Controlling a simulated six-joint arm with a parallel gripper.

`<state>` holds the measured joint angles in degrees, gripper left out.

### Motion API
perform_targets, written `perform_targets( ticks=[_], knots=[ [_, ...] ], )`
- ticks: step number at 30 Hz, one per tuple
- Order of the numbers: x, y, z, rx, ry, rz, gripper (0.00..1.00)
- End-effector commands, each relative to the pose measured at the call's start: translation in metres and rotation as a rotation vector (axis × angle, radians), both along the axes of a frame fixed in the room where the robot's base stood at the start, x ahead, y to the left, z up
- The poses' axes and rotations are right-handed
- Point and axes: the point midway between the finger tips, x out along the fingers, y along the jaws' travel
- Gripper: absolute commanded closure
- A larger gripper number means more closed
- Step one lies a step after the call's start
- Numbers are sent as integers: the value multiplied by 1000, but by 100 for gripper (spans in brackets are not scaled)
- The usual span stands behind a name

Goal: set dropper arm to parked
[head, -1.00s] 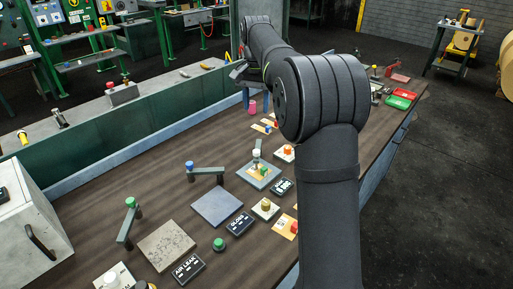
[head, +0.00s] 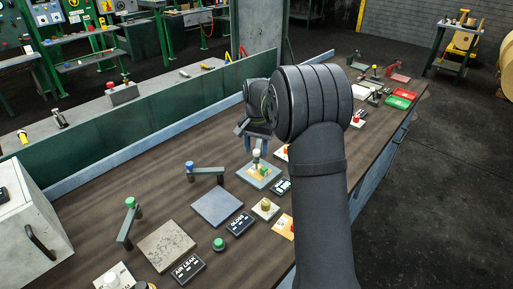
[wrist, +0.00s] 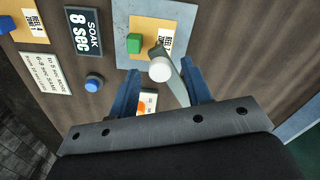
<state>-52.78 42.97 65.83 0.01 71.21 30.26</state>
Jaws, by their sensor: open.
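A grey lever with a white knob (wrist: 160,71), apparently the dropper arm, reaches over a pale blue-grey plate (wrist: 124,48) in the wrist view. In the head view its white knob (head: 257,154) stands above the same plate (head: 248,181). A yellow card with a green block (wrist: 134,43) lies on that plate, under the lever's side. My gripper (wrist: 160,67) is open, with one blue finger on each side of the white knob and lever. In the head view my gripper (head: 257,142) hangs just above the knob. I cannot tell whether a finger touches it.
Similar levers with a blue knob (head: 189,165) and a green knob (head: 130,202) stand to the left. A "SOAK 8 sec" label (wrist: 83,32) and a blue button (wrist: 94,83) are beside the plate. A grey box (head: 30,225) stands at far left.

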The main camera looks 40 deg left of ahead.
Motion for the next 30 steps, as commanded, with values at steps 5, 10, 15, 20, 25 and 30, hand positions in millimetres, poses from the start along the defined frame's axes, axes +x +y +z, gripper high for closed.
perform_targets(
  ticks=[5, 10, 15, 20, 25, 30],
  knots=[
    [0, 0, -3, 0, 0, 0, 55],
    [0, 0, -2, 0, 0, 0, 63],
    [0, 0, -2, 0, 0, 0, 96],
    [0, 0, -2, 0, -1, 0, 100],
    [-1, 1, -2, 0, -1, -15, 100],
    [-4, 6, -1, 1, -1, -72, 100]
  ],
)
